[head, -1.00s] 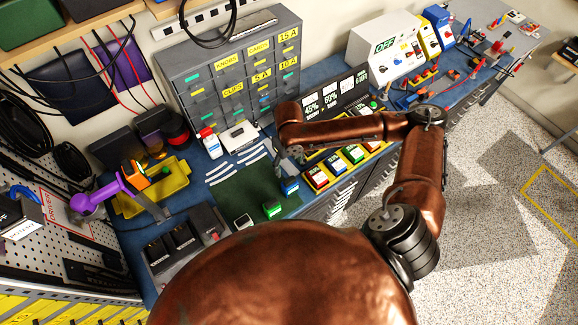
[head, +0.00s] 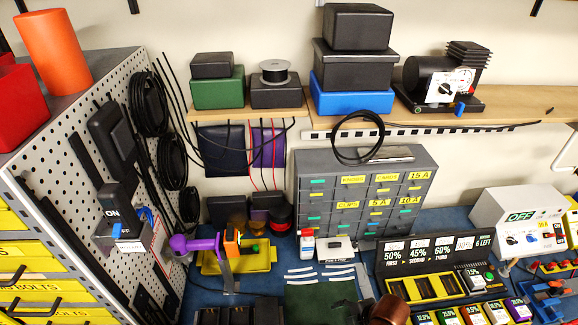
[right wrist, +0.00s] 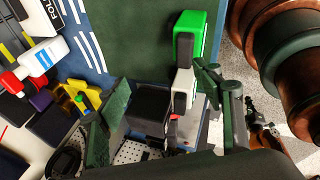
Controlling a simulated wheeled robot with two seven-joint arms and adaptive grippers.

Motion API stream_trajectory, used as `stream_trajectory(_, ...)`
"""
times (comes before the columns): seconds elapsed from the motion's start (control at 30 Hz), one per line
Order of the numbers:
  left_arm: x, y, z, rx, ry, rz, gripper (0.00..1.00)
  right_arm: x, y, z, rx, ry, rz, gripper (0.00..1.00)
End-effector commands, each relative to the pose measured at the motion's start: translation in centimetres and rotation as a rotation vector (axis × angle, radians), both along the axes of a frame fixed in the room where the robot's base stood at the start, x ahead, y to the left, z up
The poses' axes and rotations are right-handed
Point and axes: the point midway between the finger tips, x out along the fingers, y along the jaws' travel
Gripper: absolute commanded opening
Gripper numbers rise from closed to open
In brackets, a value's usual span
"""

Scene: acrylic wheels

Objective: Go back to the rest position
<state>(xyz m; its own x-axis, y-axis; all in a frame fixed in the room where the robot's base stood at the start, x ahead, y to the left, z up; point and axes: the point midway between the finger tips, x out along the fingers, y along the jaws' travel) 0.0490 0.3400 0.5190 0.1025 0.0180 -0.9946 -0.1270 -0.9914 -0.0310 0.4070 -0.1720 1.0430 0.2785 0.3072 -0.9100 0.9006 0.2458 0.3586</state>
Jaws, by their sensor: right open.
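My right gripper (right wrist: 165,92) is open in the right wrist view, its two dark green fingers spread apart with nothing held between them. It is over the workbench near a dark green mat (right wrist: 140,35). A green block (right wrist: 188,38) and a white-and-black block (right wrist: 183,95) lie beyond and between the fingers, apart from them as far as I can tell. In the head view, only a copper part of my right arm shows at the bottom edge, near the mat (head: 320,294). My left gripper is in neither view.
A black display rack (head: 435,262) and coloured blocks are on the right. A yellow tray (head: 262,260) and purple tool (head: 190,245) are on the left. A shelf (head: 520,106) with boxes is above.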

Motion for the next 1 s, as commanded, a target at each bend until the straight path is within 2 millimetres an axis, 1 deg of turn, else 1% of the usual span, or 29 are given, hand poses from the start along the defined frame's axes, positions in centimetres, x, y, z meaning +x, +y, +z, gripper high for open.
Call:
stream_trajectory(0.03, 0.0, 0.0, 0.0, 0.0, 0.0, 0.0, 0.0, -1.0, -0.6, -0.5, 0.063, 0.033, -0.182, 0.6)
stream_trajectory(0.07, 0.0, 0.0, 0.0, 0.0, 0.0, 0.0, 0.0, -1.4, -1.3, -0.7, 0.094, 0.049, -0.294, 0.6)
stream_trajectory(0.1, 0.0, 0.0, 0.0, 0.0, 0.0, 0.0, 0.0, -2.0, -2.5, -1.1, 0.13, 0.071, -0.445, 0.6)
stream_trajectory(0.17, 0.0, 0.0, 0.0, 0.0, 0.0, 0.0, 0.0, -3.1, -4.5, -1.6, 0.177, 0.101, -0.661, 0.6)
stream_trajectory(0.2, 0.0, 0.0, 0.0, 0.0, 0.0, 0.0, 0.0, -3.9, -5.9, -1.9, 0.202, 0.12, -0.79, 0.6)
stream_trajectory(0.3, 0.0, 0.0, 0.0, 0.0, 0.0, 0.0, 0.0, -6.2, -9.1, -2.8, 0.244, 0.154, -1.071, 0.6)
stream_trajectory(0.37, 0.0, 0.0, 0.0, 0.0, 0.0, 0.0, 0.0, -7.6, -10.9, -3.2, 0.26, 0.166, -1.216, 0.6)
stream_trajectory(0.4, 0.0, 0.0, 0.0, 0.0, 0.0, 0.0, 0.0, -8.7, -12.0, -3.5, 0.269, 0.175, -1.306, 0.6)
stream_trajectory(0.5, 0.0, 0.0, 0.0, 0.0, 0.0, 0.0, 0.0, -11.1, -14.5, -4.1, 0.281, 0.188, -1.501, 0.6)
stream_trajectory(0.67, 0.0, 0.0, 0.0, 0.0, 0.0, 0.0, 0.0, -15.1, -17.7, -4.7, 0.288, 0.192, -1.764, 0.6)
stream_trajectory(0.7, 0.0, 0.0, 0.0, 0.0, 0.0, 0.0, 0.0, -16.2, -18.5, -4.8, 0.286, 0.191, -1.825, 0.6)
stream_trajectory(0.73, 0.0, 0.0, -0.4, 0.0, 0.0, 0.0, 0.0, -15.5, -18.3, -6.2, 0.285, 0.195, -1.812, 0.6)
stream_trajectory(0.8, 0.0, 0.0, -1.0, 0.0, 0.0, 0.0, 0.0, -14.8, -18.2, -8.7, 0.278, 0.201, -1.802, 0.6)
stream_trajectory(0.87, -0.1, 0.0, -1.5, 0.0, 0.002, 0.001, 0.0, -14.5, -18.2, -10.8, 0.273, 0.208, -1.799, 0.6)
stream_trajectory(0.9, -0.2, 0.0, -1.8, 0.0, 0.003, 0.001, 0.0, -14.2, -18.1, -12.2, 0.269, 0.212, -1.798, 0.6)
stream_trajectory(0.97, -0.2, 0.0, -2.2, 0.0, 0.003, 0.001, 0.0, -14.0, -18.0, -14.5, 0.264, 0.219, -1.795, 0.6)
stream_trajectory(1.0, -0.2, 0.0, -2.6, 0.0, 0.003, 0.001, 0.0, -13.9, -18.0, -16.1, 0.259, 0.225, -1.793, 0.6)
